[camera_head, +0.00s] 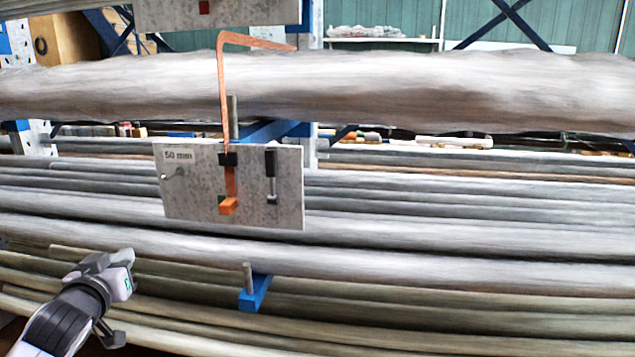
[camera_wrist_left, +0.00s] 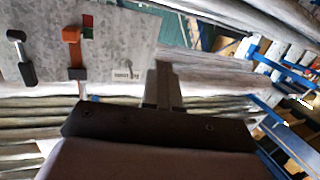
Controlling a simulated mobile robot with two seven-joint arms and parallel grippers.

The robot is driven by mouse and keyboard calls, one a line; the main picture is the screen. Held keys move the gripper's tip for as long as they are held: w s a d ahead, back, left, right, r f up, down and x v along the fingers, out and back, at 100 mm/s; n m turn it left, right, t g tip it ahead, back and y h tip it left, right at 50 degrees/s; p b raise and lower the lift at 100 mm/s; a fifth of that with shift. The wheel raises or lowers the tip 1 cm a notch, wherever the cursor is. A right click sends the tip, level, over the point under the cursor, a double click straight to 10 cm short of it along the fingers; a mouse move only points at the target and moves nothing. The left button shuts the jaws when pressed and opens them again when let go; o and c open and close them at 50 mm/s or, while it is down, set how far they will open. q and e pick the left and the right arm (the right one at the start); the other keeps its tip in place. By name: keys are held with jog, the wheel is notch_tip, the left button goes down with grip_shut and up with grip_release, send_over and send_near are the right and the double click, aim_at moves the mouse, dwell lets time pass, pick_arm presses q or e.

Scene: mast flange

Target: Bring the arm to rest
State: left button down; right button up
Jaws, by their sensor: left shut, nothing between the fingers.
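My left gripper (camera_head: 122,264) is at the lower left of the head view, in front of the long grey logs, below and left of a grey metal plate (camera_head: 190,205) marked "50 mm". In the left wrist view its fingers (camera_wrist_left: 163,72) are together and empty, with the plate (camera_wrist_left: 120,40) upside down beyond them. An orange bent bar (camera_head: 223,95) rises from the plate and bends right over the upper log. An orange-ended lever (camera_head: 228,205) and a black-handled lever (camera_head: 271,165) are on the plate. My right gripper is not in view.
Long grey logs (camera_head: 450,235) lie across the rack. A thick log (camera_head: 450,90) runs above the plate. A blue bracket with a pin (camera_head: 255,292) sticks out below it. Another plate (camera_head: 250,12) is at the top. Open space lies between gripper and plate.

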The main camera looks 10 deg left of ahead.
pick_arm(q)
jog(key=s+d+f+m+g+h, duration=0.1)
jog(key=s+d+f+m, duration=0.15)
jog(key=f, duration=0.45)
jog(key=s+d+f+m+g+h, duration=0.1)
jog(key=s+f+m, duration=0.1)
jog(key=s+f, duration=0.3)
jog(key=s+d+f+m+g+h, duration=0.1)
jog(key=s+d+f+m, duration=0.15)
jog(key=f, duration=0.55)
jog(key=s+d+f+m+g+h, duration=0.1)
jog(key=s+d+f+m+g, duration=0.15)
jog(key=s+f, duration=0.45)
jog(key=s+d+f+m+g+h, duration=0.1)
jog(key=s+d+f+h, duration=0.15)
jog(key=s+f, duration=0.45)
jog(key=s+d+r+n, duration=0.2)
jog(key=d+n, duration=0.2)
jog(key=d, duration=0.6)
jog(key=shift+s+d+n+t, duration=0.2)
jog(key=shift+s+n+t, duration=0.15)
